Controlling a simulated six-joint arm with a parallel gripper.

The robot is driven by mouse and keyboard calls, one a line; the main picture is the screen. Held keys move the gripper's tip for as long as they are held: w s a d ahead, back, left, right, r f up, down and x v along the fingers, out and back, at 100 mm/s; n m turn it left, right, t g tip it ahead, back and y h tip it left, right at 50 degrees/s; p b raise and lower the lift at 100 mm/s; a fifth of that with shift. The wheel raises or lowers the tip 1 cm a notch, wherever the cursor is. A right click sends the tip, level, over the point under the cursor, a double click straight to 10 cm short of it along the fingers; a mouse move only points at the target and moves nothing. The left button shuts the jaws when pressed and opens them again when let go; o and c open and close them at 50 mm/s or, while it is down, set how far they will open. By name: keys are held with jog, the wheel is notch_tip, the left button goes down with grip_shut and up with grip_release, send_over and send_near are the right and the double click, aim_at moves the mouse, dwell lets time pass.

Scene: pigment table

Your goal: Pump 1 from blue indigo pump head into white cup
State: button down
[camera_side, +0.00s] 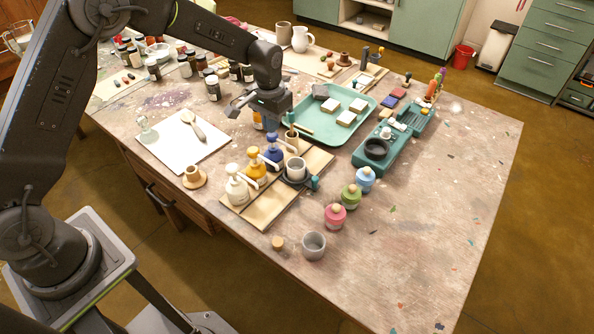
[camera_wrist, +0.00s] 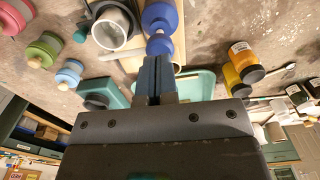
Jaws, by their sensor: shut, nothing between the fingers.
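The blue indigo pump bottle (camera_side: 272,154) stands upright at the back end of a row on a wooden board, with its blue head on top. In the wrist view the blue bottle (camera_wrist: 160,16) lies just ahead of my fingertips. The white cup (camera_side: 296,167) sits in a dark round holder beside the pump bottles, its mouth up; it also shows in the wrist view (camera_wrist: 112,27). My gripper (camera_side: 272,122) is above the blue pump head, fingers together and empty (camera_wrist: 153,70). Whether the fingertips touch the head cannot be told.
Yellow (camera_side: 254,168) and white (camera_side: 236,186) pump bottles stand in the same row. A teal tray (camera_side: 325,135) lies behind. The table's right side is mostly clear.

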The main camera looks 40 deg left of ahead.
jog(key=shift+f, duration=1.45)
jog(key=shift+r, duration=1.85)
notch_tip(320, 180, up, 6)
